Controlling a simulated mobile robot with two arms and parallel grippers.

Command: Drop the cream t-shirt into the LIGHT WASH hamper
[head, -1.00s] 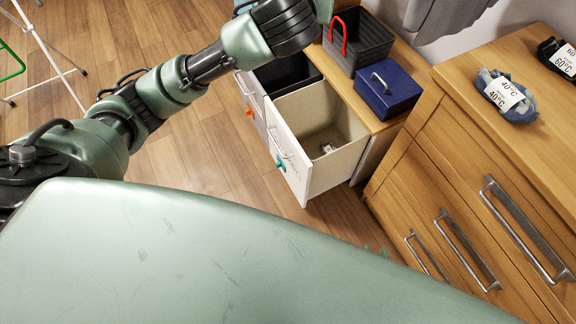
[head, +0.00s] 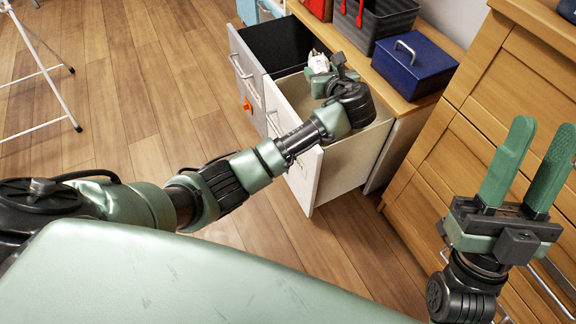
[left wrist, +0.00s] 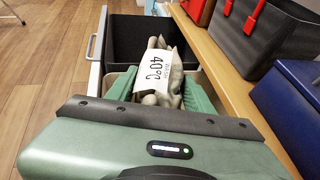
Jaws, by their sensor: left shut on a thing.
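The cream t-shirt (left wrist: 172,88) is a small bundle with a white 40°C wash label, between the green fingers of my left gripper (left wrist: 160,92). In the head view only a small pale part of the t-shirt (head: 318,62) shows past my left gripper (head: 325,80). That gripper is shut on it above the pulled-out hampers, near the border between the pale-lined and dark-lined ones. The pale-lined hamper (head: 335,178) has a white front; my arm hides much of its inside, and I read no name on it. My right gripper (head: 546,128) is open and empty at the right.
The dark-lined hamper (head: 275,45) with an orange tag stands open beside the pale one. A blue box (head: 415,72) and a dark basket with red handles (head: 375,22) stand on the wooden top. A drawer chest (head: 500,95) is at right. A white rack stands left.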

